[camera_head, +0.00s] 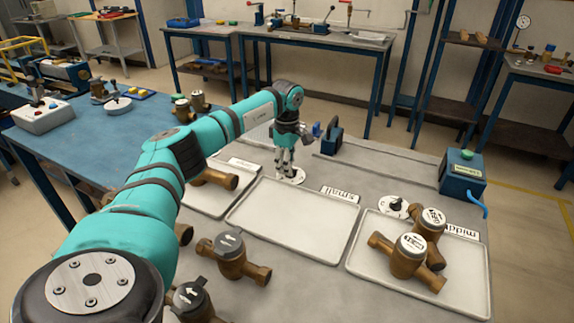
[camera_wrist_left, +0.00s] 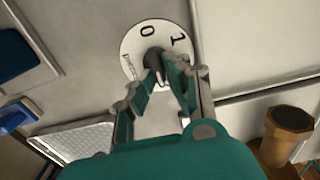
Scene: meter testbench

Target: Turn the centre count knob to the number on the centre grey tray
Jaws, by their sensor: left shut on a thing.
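A white round dial (camera_head: 298,177) lies flat on the bench behind the centre tray. In the left wrist view the dial (camera_wrist_left: 133,45) shows a 0 and a 1, with a dark knob (camera_wrist_left: 154,60) at its middle. My left gripper (camera_head: 286,171) points down over it, its fingers (camera_wrist_left: 166,78) shut on the knob. Where the knob's pointer aims is unclear. The centre grey tray (camera_head: 290,249) is empty, and its rear label (camera_head: 341,194) reads "small"; I see no number on it. My right gripper is not in view.
The right tray (camera_head: 463,286) holds brass meters (camera_head: 405,256); another dial (camera_head: 391,208) sits behind it. More brass meters (camera_head: 235,258) stand in front of the trays. A blue clamp-like device (camera_head: 333,139) stands just right of my left gripper. A blue box (camera_head: 462,175) is at the far right.

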